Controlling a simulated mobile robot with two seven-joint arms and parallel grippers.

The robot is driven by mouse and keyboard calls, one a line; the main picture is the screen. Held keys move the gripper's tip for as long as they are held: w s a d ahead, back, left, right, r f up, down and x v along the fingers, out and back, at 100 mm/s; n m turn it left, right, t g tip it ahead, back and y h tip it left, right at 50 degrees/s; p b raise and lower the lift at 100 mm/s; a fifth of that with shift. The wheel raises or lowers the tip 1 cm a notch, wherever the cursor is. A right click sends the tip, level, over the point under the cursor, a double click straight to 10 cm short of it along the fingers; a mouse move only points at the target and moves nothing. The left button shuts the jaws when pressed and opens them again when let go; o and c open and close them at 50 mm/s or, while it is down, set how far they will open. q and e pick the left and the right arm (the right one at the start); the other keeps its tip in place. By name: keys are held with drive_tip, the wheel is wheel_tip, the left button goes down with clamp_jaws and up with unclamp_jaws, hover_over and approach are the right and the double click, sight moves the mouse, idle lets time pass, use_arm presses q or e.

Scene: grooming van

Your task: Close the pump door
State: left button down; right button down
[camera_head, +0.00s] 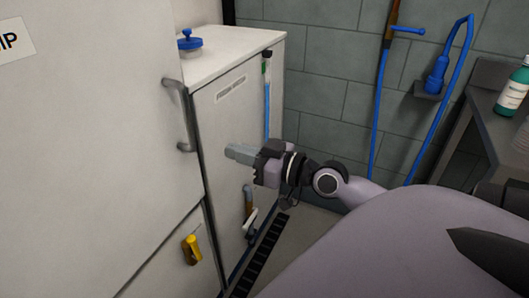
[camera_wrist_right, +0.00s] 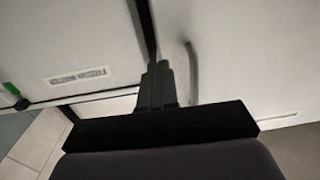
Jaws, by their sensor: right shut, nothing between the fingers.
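The pump door appears to be the large white panel (camera_head: 105,150) at the left of the head view, with a partly cut-off sign ending in "P". Its grey bar handle (camera_head: 180,115) is near its right edge. The handle also shows in the right wrist view (camera_wrist_right: 192,70), just right of the fingers. A dark seam runs beside the panel; I cannot tell how far ajar it is. My right gripper (camera_head: 238,153) is shut and empty, in front of the white fresh water cabinet, right of the handle and apart from it. My left gripper is not in view.
The fresh water cabinet (camera_head: 228,125) has a blue cap (camera_head: 189,40) on top and a lever valve (camera_head: 250,215) low down. A yellow latch (camera_head: 192,249) is on the lower left panel. Blue hoses (camera_head: 380,100) hang on the tiled wall. A bottle (camera_head: 514,88) stands on a counter at right.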

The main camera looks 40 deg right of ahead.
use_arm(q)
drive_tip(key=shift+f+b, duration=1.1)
use_arm(e)
drive_tip(key=shift+v, duration=2.75)
drive_tip(key=shift+a, duration=0.1)
